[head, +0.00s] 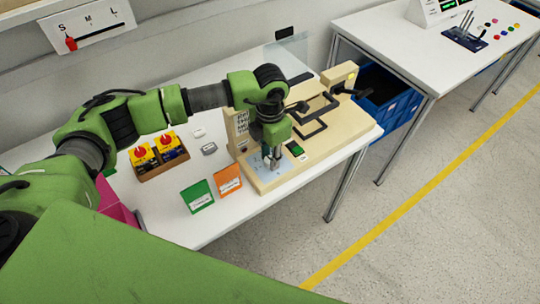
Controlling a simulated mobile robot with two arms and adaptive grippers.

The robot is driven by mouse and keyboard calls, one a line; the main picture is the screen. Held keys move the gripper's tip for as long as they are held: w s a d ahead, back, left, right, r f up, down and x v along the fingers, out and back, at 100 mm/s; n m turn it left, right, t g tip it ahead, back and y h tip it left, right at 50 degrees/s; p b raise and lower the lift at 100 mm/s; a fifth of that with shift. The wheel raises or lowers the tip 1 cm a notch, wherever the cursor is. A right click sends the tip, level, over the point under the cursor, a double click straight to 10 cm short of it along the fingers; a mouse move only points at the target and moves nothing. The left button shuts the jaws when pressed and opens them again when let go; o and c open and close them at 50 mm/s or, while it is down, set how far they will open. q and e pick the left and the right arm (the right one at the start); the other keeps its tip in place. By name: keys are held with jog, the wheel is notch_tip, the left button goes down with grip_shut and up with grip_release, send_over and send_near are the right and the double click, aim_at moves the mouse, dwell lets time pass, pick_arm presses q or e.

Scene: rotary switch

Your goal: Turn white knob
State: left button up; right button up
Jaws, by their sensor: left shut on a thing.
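My left arm reaches in from the left in the head view, and its gripper (271,158) points down over the near left part of a beige wooden fixture (325,143). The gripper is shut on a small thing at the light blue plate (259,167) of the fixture. That thing is almost wholly hidden by the fingers; by its place it seems to be the white knob, and its angle cannot be told. My right gripper is not in view.
The fixture has black handles and a green button (296,149). Orange (228,180) and green (197,196) cards, a box with yellow-red switches (160,157) and a grey piece (209,148) are on the white table (215,225). A blue crate (385,98) stands behind.

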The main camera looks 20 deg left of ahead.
pick_arm(q)
jog(key=o, duration=1.1)
jog(key=shift+w+r, duration=0.1)
jog(key=shift+r, duration=0.35)
notch_tip(320, 180, up, 11)
